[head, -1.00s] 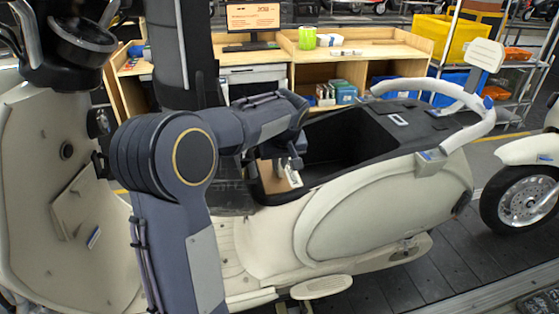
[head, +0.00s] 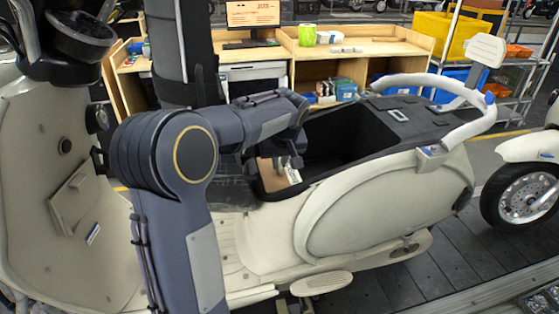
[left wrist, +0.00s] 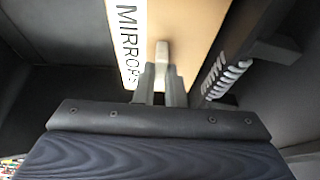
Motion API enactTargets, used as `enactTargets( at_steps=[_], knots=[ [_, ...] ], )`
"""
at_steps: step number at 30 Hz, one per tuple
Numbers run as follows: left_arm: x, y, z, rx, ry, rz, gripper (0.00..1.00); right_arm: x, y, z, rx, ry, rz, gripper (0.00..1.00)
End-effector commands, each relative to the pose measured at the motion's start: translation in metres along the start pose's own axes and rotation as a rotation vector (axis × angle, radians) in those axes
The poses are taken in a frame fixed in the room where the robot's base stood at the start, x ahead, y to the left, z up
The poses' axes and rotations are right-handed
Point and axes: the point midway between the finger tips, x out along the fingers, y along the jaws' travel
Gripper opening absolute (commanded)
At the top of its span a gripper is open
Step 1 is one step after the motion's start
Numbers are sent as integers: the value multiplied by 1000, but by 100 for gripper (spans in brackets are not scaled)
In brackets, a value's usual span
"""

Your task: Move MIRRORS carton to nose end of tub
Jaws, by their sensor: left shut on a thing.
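The MIRRORS carton (left wrist: 190,25) is brown cardboard with a white label reading MIRRORS in the left wrist view. In the head view the carton (head: 268,174) shows at the left, nose end of the open black tub (head: 345,140) in the cream scooter. My left gripper (head: 288,164) reaches down into that end and is shut on the carton. In the left wrist view its fingers (left wrist: 160,80) meet the carton's top edge. The carton's bottom is hidden, so I cannot tell whether it touches the tub floor. My right gripper is not in view.
A black part with a light coiled spring (left wrist: 225,78) lies right beside the carton in the left wrist view. The scooter's white grab rail (head: 470,120) curves around the tail. A wooden workbench (head: 355,50) stands behind. The tub's middle looks empty.

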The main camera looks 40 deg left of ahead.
Motion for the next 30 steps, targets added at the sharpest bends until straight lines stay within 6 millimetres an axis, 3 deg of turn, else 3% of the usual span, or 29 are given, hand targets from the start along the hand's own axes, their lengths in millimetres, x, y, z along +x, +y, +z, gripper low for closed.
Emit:
enactTargets(
  at_steps=[29, 30],
  knots=[
    [9, 0, 4, 0, 1, 0, 0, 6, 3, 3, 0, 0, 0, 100],
    [9, 0, 4, 0, 1, 0, 13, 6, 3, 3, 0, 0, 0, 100]
  ],
)
